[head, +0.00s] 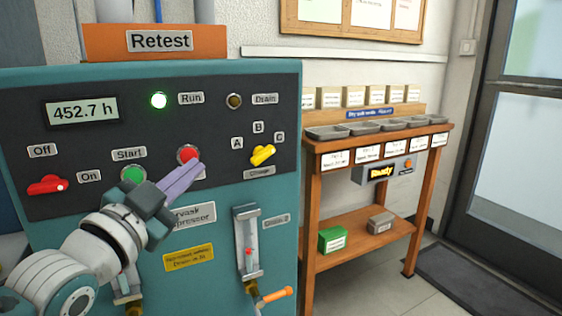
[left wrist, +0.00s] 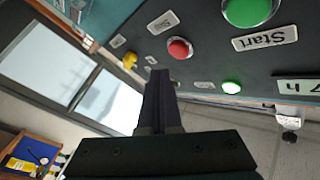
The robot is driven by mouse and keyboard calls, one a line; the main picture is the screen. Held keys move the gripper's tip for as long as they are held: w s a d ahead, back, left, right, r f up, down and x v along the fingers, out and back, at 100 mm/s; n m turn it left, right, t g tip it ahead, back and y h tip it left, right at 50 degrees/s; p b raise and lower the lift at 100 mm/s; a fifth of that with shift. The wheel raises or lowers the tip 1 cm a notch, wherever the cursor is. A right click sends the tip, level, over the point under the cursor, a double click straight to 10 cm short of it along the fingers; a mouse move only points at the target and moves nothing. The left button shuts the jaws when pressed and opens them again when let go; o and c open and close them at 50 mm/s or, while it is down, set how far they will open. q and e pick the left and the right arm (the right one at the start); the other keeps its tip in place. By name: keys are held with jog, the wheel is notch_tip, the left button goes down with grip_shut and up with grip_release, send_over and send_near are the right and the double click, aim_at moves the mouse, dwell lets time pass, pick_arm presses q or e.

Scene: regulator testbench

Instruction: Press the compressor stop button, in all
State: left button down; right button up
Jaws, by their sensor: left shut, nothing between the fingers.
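The compressor panel (head: 215,115) is a dark face on a teal cabinet. The red stop button (head: 187,153) sits right of the green start button (head: 133,175); its label is mostly hidden behind my fingers. My left gripper (head: 190,169) is shut and empty, with its fingertips close below the red button in the head view. In the left wrist view the red stop button (left wrist: 179,48) is just beyond and right of the fingertips (left wrist: 160,72). I cannot tell whether they touch. The green Run lamp (head: 158,100) is lit. My right gripper is not in view.
Nearby on the panel are a red Off/On switch (head: 48,185), a yellow selector (head: 262,154) and a dark Drain lamp (head: 234,101). A gauge tube (head: 247,245) and an orange-handled valve (head: 275,295) are lower. A wooden bench (head: 330,146) with trays stands at right.

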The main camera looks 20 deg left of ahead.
pick_arm(q)
jog(key=shift+w+a, duration=0.45)
jog(key=shift+a, duration=0.1)
jog(key=shift+w+a, duration=0.1)
dwell(1.7)
jog(key=shift+w+a+b, duration=0.2)
jog(key=shift+b, duration=0.1)
jog(key=shift+w+a, duration=0.3)
jog(key=shift+a, duration=0.1)
dwell(0.7)
jog(key=shift+s+d, duration=0.1)
jog(key=shift+s+d+p, duration=0.4)
jog(key=shift+s+d, duration=0.1)
jog(key=shift+d, duration=0.1)
jog(key=shift+r, duration=0.1)
